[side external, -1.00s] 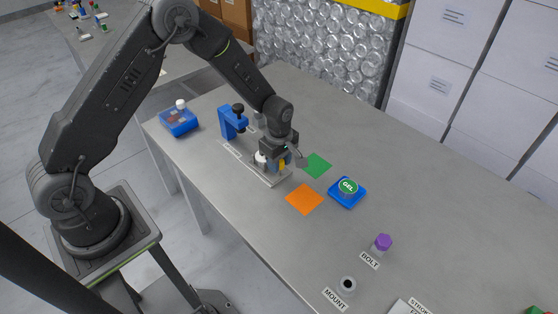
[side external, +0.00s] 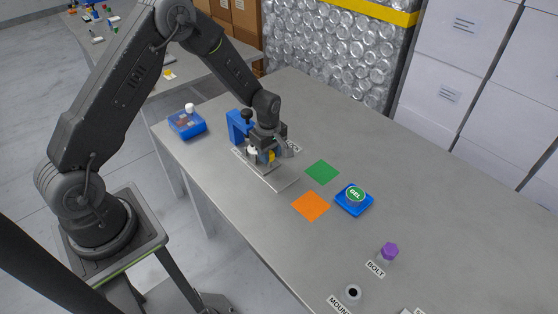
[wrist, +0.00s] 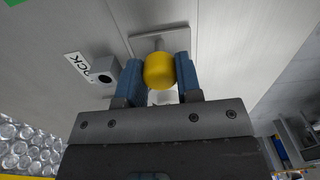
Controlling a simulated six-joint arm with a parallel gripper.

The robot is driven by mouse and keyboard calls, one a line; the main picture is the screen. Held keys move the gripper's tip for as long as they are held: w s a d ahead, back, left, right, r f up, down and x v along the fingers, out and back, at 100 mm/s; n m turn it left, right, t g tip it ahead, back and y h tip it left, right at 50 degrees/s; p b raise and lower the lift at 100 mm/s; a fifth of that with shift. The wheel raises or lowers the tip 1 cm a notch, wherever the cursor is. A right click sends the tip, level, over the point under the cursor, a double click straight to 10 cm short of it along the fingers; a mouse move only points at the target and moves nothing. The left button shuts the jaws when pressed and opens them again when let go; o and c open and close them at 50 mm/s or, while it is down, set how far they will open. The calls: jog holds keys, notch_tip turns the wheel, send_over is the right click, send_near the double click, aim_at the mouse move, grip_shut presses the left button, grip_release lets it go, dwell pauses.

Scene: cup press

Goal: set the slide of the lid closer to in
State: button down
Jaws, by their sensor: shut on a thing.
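The lid closer's blue frame (side external: 239,126) stands upright on the table with a black knob on top. A grey metal track (side external: 281,180) runs out from it toward the front right. My gripper (side external: 268,156) is low over the track, close beside the blue frame. In the wrist view its blue fingers are shut on a round yellow knob (wrist: 160,71), one on each side. A white piece (side external: 252,150) shows beside the gripper. My gripper and wrist partly hide the slide and the far end of the track.
A green square (side external: 322,172) and an orange square (side external: 311,206) lie right of the track. A blue tray (side external: 368,207) holds a GEL cup (side external: 355,193). A blue box (side external: 186,125) stands at left. A purple-topped bolt (side external: 390,250) and a mount (side external: 351,292) stand in front.

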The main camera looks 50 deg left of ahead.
jog(key=shift+a, duration=0.15)
jog(key=c, duration=0.8)
grip_release()
jog(key=shift+r, duration=0.1)
notch_tip(320, 180, up, 14)
jog(key=shift+f, duration=0.15)
